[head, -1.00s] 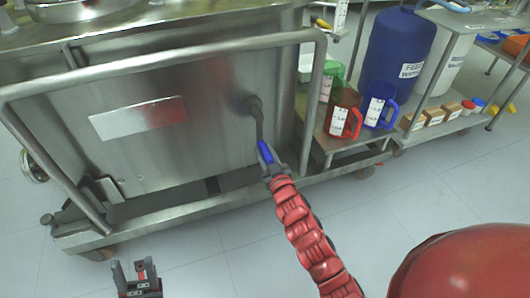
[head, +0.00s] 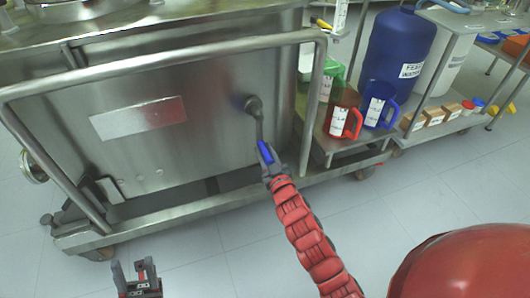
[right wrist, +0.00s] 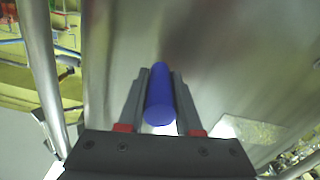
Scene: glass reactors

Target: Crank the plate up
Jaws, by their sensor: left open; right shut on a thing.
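The crank sits on the steel front panel of the reactor cart, with its dark round hub (head: 253,104) on the panel and its arm hanging down to a blue handle (head: 265,153). My right gripper (head: 268,160) is shut on the blue handle. In the right wrist view the blue handle (right wrist: 159,97) lies between the two fingers, and the rest of the crank is hidden. My left gripper (head: 134,272) is open and empty, low over the floor and apart from the cart. The plate cannot be made out for certain.
A steel rail (head: 165,58) frames the front panel (head: 205,125) and passes right of the crank. To the right, a low shelf holds a red jug (head: 343,121) and a blue jug (head: 379,106). A large blue drum (head: 398,48) stands behind. The floor in front is clear.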

